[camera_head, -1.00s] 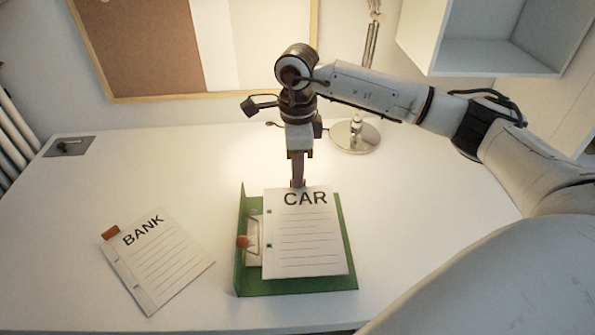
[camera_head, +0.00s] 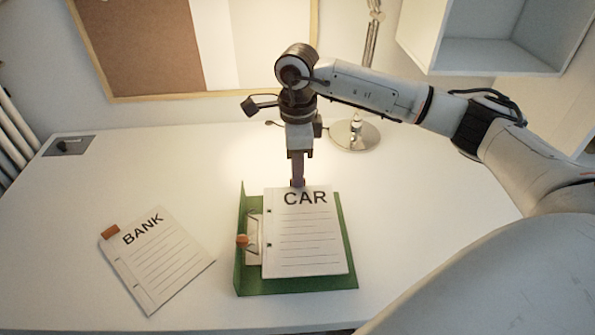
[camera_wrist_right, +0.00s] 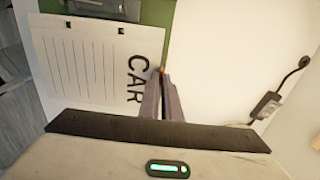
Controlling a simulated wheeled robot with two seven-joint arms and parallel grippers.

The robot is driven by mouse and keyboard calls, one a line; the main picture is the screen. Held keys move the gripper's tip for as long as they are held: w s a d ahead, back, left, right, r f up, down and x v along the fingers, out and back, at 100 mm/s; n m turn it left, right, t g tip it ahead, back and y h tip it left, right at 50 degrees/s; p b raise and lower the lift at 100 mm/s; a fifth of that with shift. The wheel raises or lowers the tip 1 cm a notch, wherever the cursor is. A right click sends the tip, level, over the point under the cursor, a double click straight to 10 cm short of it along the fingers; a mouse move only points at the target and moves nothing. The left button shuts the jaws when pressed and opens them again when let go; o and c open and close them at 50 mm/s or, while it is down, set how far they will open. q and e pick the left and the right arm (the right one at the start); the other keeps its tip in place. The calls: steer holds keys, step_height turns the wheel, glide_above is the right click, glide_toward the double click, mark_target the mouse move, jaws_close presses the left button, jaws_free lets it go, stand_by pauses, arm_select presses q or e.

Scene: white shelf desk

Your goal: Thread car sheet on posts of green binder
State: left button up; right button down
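The white car sheet (camera_head: 305,245) lies over the green binder (camera_head: 348,268), overhanging its top edge slightly. Its two holes are along its left side, just right of the binder's metal clasp (camera_head: 253,238) in the head view. Whether the posts are in the holes cannot be told. My right gripper (camera_head: 298,185) points down at the sheet's top edge, by the word CAR. In the right wrist view its fingers (camera_wrist_right: 160,78) are close together on the edge of the car sheet (camera_wrist_right: 95,70). The left gripper is out of view.
A bank sheet (camera_head: 165,262) with an orange tab lies to the left of the binder. The white desk (camera_head: 430,190) is clear right of the binder.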

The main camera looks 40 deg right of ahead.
steer(key=shift+f+b, duration=0.85)
steer(key=shift+f, duration=0.4)
stand_by(0.8)
steer(key=c, duration=1.9)
jaws_free()
step_height(320, 180, up, 9)
steer(key=shift+p, duration=0.3)
steer(key=shift+r, duration=0.65)
